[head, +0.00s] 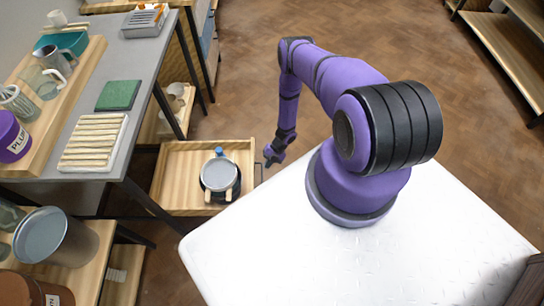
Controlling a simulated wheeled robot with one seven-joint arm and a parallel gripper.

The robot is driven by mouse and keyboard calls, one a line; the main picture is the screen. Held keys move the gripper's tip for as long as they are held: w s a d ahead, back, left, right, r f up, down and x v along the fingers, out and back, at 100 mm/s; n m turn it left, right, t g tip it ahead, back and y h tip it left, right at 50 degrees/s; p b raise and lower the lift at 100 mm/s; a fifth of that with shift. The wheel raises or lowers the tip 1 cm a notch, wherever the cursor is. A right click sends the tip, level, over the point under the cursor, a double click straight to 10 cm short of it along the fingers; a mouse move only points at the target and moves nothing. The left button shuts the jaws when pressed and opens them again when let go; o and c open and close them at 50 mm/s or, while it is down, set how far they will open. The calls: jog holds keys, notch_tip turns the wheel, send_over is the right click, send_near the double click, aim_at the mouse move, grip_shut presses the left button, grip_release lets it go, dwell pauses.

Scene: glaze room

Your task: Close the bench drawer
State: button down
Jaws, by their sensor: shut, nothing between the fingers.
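The bench drawer (180,194) is a light wooden box, pulled out from under the grey bench (100,98). It holds a dark pot (236,187) with a grey lid, light-coloured pieces at its front and a small blue knob or object (218,152) behind it. My gripper (269,159) is just right of the drawer's right side and looks shut and empty. I cannot tell from this view whether it touches the drawer.
The bench top carries a green square (119,95), a slatted pale rack (92,143) and a wooden board with mugs and jars. Below left, a shelf holds a large grey-lidded container (58,243). Open brown floor (240,60) lies behind my arm.

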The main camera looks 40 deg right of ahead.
jog(key=a, duration=0.1)
jog(key=w+a, duration=0.1)
jog(key=a+f, duration=0.1)
jog(key=shift+w, duration=0.3)
jog(key=shift+w+a, duration=0.35)
jog(key=shift+a, duration=0.15)
